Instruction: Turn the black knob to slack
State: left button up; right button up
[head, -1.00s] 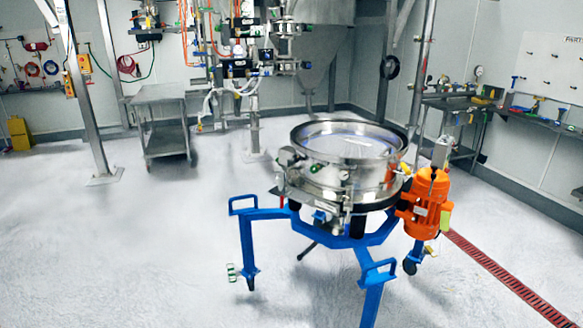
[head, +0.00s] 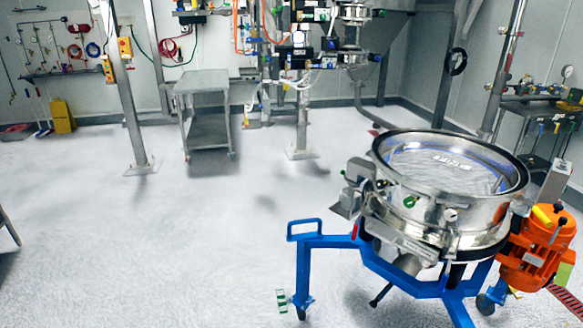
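A round steel powder sifter (head: 440,205) stands at the right of the head view on a blue wheeled frame (head: 345,241). Clamps and fittings with green parts (head: 409,201) sit around its side. An orange motor (head: 530,255) is fixed at its right. Small dark knob-like parts (head: 559,207) show at the top of the motor. They are too small to tell whether one is the black knob or how it is turned. Neither of my grippers is in view.
A steel cart (head: 203,92) stands at the back. A steel post (head: 129,90) rises at the left and a yellow box (head: 62,116) stands by the wall. A workbench (head: 545,108) is at the right. The floor (head: 150,240) at the left and centre is clear.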

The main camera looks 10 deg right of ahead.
aim_at(380, 184)
jog(key=i+j+u, duration=0.1)
jog(key=i+u, duration=0.15)
jog(key=i, duration=0.9)
